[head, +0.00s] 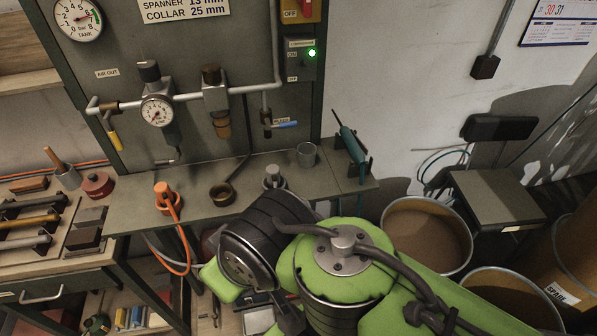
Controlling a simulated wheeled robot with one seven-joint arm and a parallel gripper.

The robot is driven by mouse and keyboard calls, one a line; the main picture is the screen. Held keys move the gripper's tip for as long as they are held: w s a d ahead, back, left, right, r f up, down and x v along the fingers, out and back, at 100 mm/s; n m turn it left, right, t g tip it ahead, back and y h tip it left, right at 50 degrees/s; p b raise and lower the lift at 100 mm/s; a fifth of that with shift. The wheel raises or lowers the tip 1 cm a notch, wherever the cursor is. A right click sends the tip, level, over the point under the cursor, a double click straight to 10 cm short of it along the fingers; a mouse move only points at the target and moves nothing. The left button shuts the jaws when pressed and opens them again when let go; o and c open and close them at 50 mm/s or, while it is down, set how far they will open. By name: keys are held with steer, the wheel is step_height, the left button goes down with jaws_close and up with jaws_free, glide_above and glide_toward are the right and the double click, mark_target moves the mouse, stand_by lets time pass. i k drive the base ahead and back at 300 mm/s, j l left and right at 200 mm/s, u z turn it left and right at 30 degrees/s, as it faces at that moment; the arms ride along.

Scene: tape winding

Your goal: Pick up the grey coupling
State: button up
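The grey coupling (273,178) stands on the grey bench shelf in the head view, below the panel and just above my arm's dark joint. It looks like a short grey fitting with a wider base and a narrower top. Part of its lower side is close to or behind my arm's outline. My arm crosses the lower right of the view, green and black. I cannot make out my gripper's fingers; they are not seen near the coupling, and nothing is seen holding it.
An orange coupling (165,197) with an orange hose stands left on the shelf (135,207). A brown ring (222,194) and a grey cup (307,155) flank the grey coupling. A teal tool (351,144) is at the right end. Drums (428,228) stand right.

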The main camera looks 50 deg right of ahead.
mark_target(272, 170)
steer(key=z, duration=1.25)
steer(key=k+l+u, duration=0.1)
steer(key=u, duration=0.3)
steer(key=k+l+u, duration=0.1)
steer(key=l+u, duration=0.15)
steer(key=u, duration=0.2)
steer(key=k+l+u, duration=0.1)
steer(key=u, duration=0.3)
steer(key=k+u, duration=0.15)
steer(key=u, duration=0.25)
